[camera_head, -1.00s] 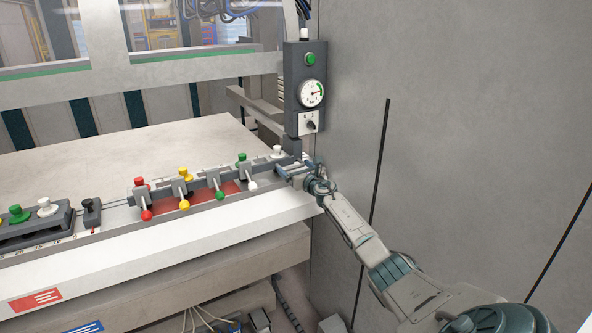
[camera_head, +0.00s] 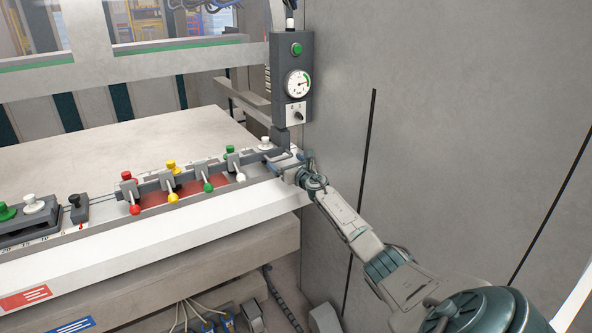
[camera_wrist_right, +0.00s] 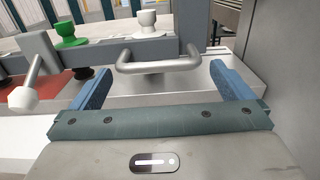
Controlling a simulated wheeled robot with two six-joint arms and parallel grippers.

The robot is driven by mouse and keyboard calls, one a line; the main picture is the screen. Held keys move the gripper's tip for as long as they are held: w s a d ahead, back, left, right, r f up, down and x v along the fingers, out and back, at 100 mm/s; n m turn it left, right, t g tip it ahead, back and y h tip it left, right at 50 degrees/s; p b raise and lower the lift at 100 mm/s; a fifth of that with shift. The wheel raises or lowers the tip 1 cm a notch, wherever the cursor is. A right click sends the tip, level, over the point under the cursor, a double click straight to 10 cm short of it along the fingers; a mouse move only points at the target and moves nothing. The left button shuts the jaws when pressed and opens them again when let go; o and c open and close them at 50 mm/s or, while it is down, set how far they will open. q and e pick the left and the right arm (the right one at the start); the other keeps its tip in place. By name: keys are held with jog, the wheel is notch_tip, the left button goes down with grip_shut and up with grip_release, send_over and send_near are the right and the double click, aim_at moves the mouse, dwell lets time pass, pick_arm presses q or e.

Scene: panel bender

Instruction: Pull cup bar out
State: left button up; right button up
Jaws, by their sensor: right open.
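The cup bar (camera_head: 155,186) is a long grey bar on the machine's front ledge, with red, yellow, green and white knobs along it. In the right wrist view its right part (camera_wrist_right: 100,52) carries a green knob, a white knob (camera_wrist_right: 148,22) and a U-shaped metal handle (camera_wrist_right: 160,66). My right gripper (camera_head: 277,160) is at the bar's right end. In the wrist view its two blue fingers (camera_wrist_right: 160,76) are open, one on each side of the handle and apart from it. My left gripper is not in view.
A control box (camera_head: 292,80) with a green button and gauge stands above the bar's right end. A plain grey wall panel (camera_head: 440,130) rises close on the right. A flat table top (camera_head: 120,140) lies behind the bar. Cables hang below the ledge.

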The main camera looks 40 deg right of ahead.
jog(key=p+v, duration=0.3)
jog(key=v, duration=0.7)
jog(key=shift+s+d, duration=0.1)
jog(key=shift+d, duration=0.1)
